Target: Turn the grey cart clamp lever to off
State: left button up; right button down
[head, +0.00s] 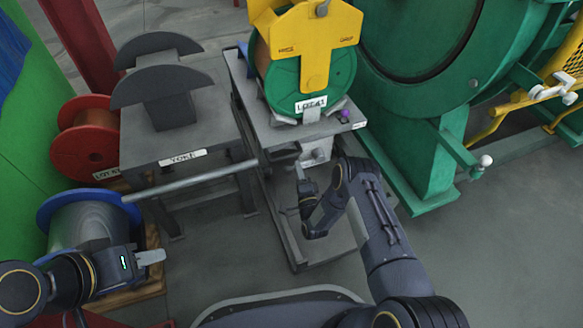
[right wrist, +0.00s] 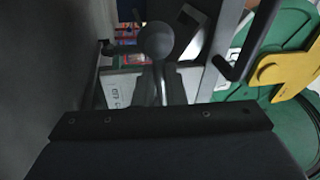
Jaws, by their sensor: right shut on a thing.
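The grey cart (head: 290,130) stands in the middle of the head view, with a green and yellow spool labelled LOT 41 on top. My right gripper (head: 303,180) is low at the cart's near side, just below its top. In the right wrist view the clamp lever (right wrist: 157,42) shows as a dark ball knob on a short stem. My right gripper (right wrist: 160,85) is shut on the lever, its fingers on both sides of the stem below the ball. The lever is mostly hidden in the head view. My left gripper (head: 148,257) is empty at the lower left, its finger gap unclear.
A grey stand labelled YOKE (head: 185,157) is left of the cart, with a grey bar (head: 190,181) across its front. A red spool (head: 85,145) and a blue-rimmed spool (head: 85,222) stand further left. A large green machine (head: 435,150) is close on the right.

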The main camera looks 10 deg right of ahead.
jog(key=shift+d+f+n+y, duration=0.15)
jog(key=shift+f+n+y, duration=0.35)
jog(key=shift+n, duration=0.6)
jog(key=shift+f, duration=0.1)
jog(key=c, duration=1.5)
grip_release()
jog(key=a+p+v, duration=0.1)
jog(key=p+v, duration=0.1)
jog(key=v, duration=0.5)
jog(key=shift+s+d+p, duration=0.35)
jog(key=shift+d+p, duration=0.05)
jog(key=shift+d, duration=0.1)
